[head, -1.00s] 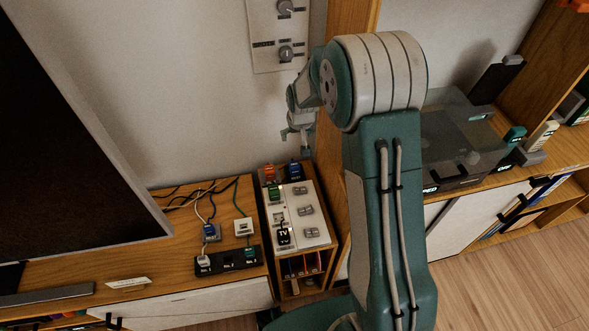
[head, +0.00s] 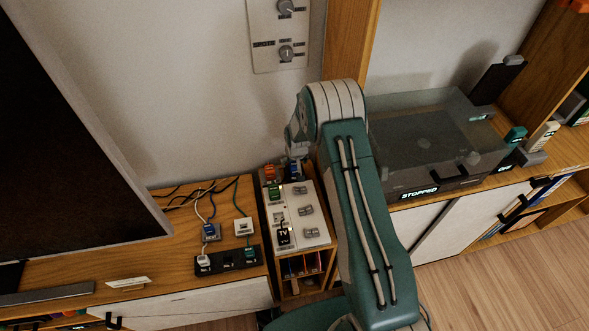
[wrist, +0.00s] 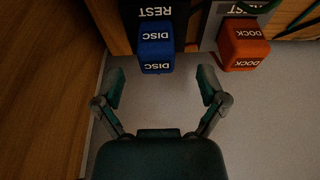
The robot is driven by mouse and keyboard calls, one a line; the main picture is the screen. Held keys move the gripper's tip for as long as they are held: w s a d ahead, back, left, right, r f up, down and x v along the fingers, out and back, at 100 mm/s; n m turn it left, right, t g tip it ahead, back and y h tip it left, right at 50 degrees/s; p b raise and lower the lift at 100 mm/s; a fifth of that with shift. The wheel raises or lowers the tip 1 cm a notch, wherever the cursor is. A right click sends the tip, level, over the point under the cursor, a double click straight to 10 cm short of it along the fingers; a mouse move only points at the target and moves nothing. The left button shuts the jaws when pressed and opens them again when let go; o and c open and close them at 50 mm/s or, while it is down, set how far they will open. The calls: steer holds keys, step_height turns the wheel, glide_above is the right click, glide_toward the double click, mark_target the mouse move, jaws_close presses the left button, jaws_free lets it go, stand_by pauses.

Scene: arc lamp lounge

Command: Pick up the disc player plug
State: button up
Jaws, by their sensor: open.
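The disc player plug (wrist: 157,53) is a blue block marked DISC in the wrist view. It sits in front of a black block marked REST (wrist: 155,14). In the head view, the blue plug (head: 294,171) is at the far end of the white power strip (head: 313,228), partly covered by my arm. My gripper (wrist: 161,88) is open and empty. Its two fingers spread to either side of the plug's line, with the plug just past the fingertips and not touched. In the head view the fingers are mostly hidden behind my arm.
An orange plug marked DOCK (wrist: 244,45) sits close to the right of the blue plug in the wrist view. A green plug (head: 275,192) and a black TV plug (head: 283,238) are on the strip. A wooden panel (wrist: 45,80) stands at the left of the wrist view.

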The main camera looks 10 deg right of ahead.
mark_target(295, 165)
steer(key=shift+x, duration=2.7)
steer(key=shift+w+d, duration=0.1)
steer(key=shift+d, duration=0.05)
jaws_close()
